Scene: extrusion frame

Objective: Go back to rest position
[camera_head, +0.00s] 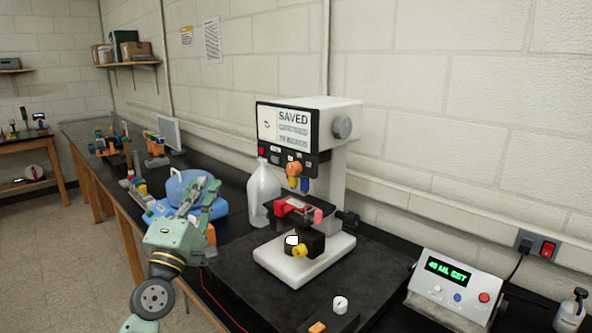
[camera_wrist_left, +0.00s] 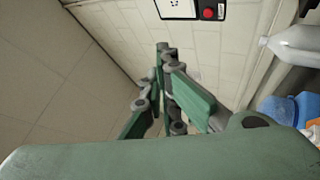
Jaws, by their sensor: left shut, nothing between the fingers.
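My left gripper (camera_head: 210,188) is green and comes in from the left in the head view. It is raised above the bench, in front of a blue item with a clear top. Its fingers are shut with nothing between them. In the left wrist view the closed fingers (camera_wrist_left: 163,52) point toward the wall. My right gripper is in neither view.
A white microscope-like machine (camera_head: 335,107) with a screen reading "SAVED" stands on the black bench (camera_head: 225,270). A clear bottle (camera_head: 264,192) stands left of it, and a control box (camera_head: 457,287) to its right. A blue item (camera_head: 158,211) sits close behind my left gripper.

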